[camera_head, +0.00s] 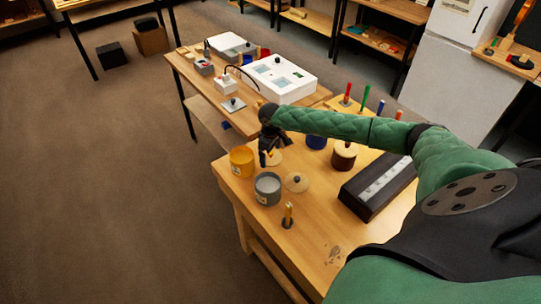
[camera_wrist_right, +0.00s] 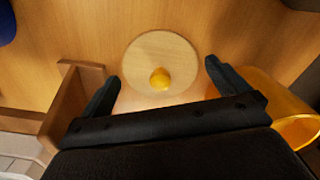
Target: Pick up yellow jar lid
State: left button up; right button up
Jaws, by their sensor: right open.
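The yellow jar lid (camera_wrist_right: 146,49) is a round pale wooden disc with a yellow knob (camera_wrist_right: 160,78), lying flat on the wooden bench. In the head view the lid (camera_head: 276,158) is partly hidden by my right gripper (camera_head: 268,152). In the right wrist view my right gripper (camera_wrist_right: 163,82) is open and empty, with one finger on each side of the lid. I cannot tell its exact height above the knob. The open yellow jar (camera_head: 241,162) stands just left of the gripper, and its rim shows in the right wrist view (camera_wrist_right: 290,110). My left gripper is not in view.
A grey jar (camera_head: 267,189) and a lid with a dark knob (camera_head: 296,183) stand close in front. A blue jar (camera_head: 316,142), a lidded brown jar (camera_head: 344,156) and a long dark case (camera_head: 377,188) are to the right. The bench front is mostly clear.

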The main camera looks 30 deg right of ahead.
jog(key=shift+f, duration=0.15)
jog(key=c, duration=0.8)
